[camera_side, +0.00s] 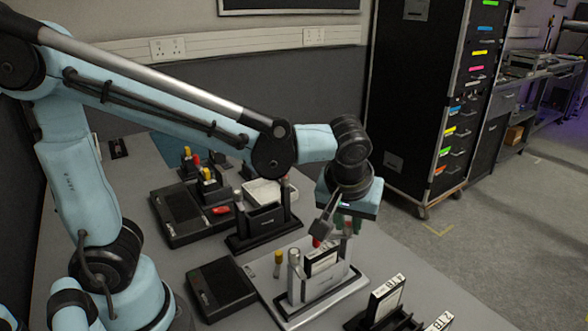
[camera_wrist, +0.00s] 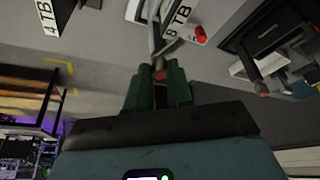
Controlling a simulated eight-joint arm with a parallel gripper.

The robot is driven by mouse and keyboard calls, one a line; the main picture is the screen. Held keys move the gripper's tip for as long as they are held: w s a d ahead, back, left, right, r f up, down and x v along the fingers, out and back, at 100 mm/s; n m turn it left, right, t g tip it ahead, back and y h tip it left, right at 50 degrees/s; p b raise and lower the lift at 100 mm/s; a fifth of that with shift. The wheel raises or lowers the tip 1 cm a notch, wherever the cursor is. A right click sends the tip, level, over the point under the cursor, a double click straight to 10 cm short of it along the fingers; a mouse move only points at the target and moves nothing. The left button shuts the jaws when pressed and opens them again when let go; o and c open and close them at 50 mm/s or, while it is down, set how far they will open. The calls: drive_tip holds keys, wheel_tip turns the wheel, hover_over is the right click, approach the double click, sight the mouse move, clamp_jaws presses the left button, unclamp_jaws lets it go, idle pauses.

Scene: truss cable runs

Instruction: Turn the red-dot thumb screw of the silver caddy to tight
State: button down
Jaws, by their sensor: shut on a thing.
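The silver caddy (camera_side: 297,283) stands on its plate on the bench in the side view, with a labelled drive (camera_side: 322,261) upright in it. In the wrist view, my gripper's green fingers (camera_wrist: 158,92) are closed around the red-dot thumb screw (camera_wrist: 160,73) at the end of a silver post (camera_wrist: 154,28). Only a small reddish part of the screw shows; the fingers hide the rest, so I cannot tell how far it is turned. The caddy's left post (camera_side: 294,258) has a pale top.
A black caddy (camera_side: 263,224) with a silver drive stands behind. A dark flat box (camera_side: 221,285) lies left of the silver caddy. Labelled drives (camera_side: 386,298) stand in a black holder at front right. A yellow-topped peg (camera_side: 278,259) and a red piece (camera_side: 316,242) are close by.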

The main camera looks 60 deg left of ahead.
drive_tip(key=shift+w+d+n+g+y, duration=0.1)
drive_tip(key=shift+n+g+y, duration=0.2)
drive_tip(key=shift+n, duration=0.7)
drive_tip(key=shift+d+n+g+y, duration=0.1)
drive_tip(key=shift+n+g+y, duration=0.15)
drive_tip(key=shift+n, duration=0.75)
drive_tip(key=c, duration=1)
unclamp_jaws()
drive_tip(key=shift+a, duration=0.1)
drive_tip(key=v, duration=1.2)
drive_tip(key=s+a+f+m+t+h, duration=0.3)
drive_tip(key=s+a+f+m+t, duration=0.1)
drive_tip(key=a+f+m, duration=0.6)
drive_tip(key=shift+s+a+f+m+h, duration=0.25)
drive_tip(key=shift+a+m+h, duration=0.15)
drive_tip(key=shift+a, duration=0.5)
